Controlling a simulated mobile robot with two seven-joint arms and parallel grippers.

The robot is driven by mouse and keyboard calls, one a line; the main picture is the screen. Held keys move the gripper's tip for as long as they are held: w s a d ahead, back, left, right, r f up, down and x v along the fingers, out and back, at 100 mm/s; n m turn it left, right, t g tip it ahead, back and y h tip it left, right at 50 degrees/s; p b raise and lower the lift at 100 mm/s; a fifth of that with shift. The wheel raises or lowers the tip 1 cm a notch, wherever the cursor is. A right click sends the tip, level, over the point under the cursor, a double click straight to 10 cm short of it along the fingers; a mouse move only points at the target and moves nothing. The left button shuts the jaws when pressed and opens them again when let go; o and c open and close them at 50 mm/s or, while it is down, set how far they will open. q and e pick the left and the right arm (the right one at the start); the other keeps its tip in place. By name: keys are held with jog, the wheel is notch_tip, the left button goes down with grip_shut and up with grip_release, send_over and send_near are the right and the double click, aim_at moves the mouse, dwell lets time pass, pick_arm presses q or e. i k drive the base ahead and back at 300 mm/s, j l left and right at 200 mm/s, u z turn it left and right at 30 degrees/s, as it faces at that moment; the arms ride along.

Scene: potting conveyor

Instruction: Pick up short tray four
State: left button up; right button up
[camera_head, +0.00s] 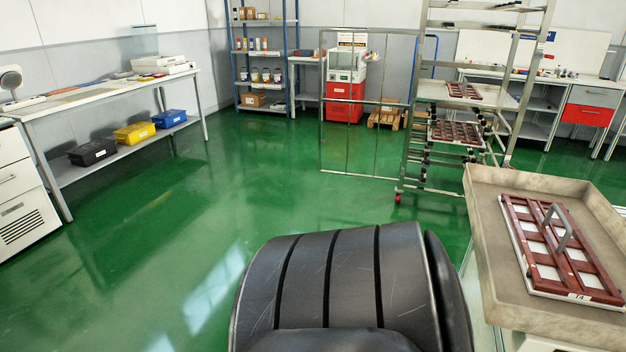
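A dark red tray (522,223) with pale square openings and a grey upright handle (557,228) lies at the right. It rests on a pale base inside a beige raised-edge table top (487,216). A small white label on its near edge seems to read "T4", but it is too small to be sure. Two similar dark red trays, one higher (463,90) and one lower (455,133), sit on the metal rack at the back. I cannot read any number on them. Neither of my grippers is in view.
A wheeled metal rack (403,160) stands behind the beige table. A long workbench (95,97) with black, yellow and blue bins below runs along the left. Blue shelving (286,60) and a red-and-white cabinet (343,98) stand at the back. The green floor (180,235) between is clear.

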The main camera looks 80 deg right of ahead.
aim_at(557, 261)
jog(key=z, duration=4.15)
jog(key=j+z, duration=0.1)
jog(key=z, duration=0.3)
jog(key=i+j+z, duration=0.1)
jog(key=z, duration=0.3)
jog(key=i+j+z, duration=0.1)
jog(key=z, duration=0.3)
